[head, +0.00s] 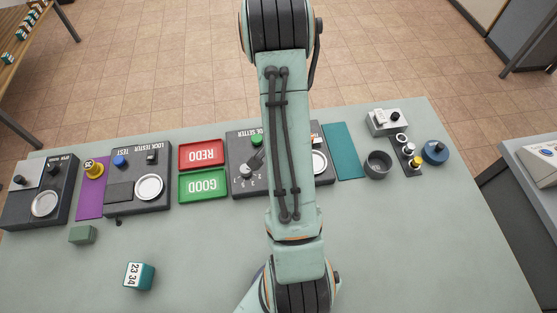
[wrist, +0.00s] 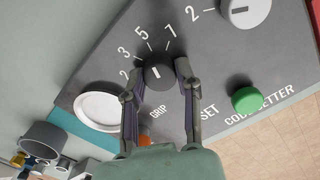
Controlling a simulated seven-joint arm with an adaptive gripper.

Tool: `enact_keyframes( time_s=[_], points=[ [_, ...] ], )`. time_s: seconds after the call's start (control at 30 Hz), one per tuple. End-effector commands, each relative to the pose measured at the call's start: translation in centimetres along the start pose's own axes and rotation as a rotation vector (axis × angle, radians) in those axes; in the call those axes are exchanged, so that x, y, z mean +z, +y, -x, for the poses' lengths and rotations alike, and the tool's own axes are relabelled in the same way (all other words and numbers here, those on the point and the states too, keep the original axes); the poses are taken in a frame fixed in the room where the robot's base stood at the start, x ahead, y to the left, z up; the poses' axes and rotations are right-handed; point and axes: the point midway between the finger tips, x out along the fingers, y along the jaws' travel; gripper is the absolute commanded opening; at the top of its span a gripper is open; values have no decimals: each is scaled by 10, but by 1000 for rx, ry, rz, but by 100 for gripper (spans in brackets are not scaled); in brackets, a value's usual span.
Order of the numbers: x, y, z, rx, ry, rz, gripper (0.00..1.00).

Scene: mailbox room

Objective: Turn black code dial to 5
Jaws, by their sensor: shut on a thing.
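The black code dial (wrist: 158,72) sits on the dark grey code setter box, with a short pale mark on its top. Printed numbers 2, 3, 5 and 7 fan around its far side, with tick lines by 5 and 7. The exact number the mark points to is hard to tell. My gripper (wrist: 160,84) is shut on the dial, one finger on each side. In the head view the code setter (head: 238,188) is partly covered by my arm, and the black dial is hidden.
A grey dial (wrist: 246,10) and a green button (wrist: 246,99) are close on the right in the wrist view; a white disc (wrist: 98,106) is on the left. Red (head: 201,154) and green (head: 203,185) trays lie beside the setter. The front right table is clear.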

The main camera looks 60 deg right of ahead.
Motion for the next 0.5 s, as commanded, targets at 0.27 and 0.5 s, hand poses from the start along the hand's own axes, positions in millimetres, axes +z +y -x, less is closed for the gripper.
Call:
enact_keyframes(
  time_s=[0.27,0.5],
  points=[
    [0,0,0,-1,1,1,58],
    [0,0,1,0,1,1,58]
  ],
)
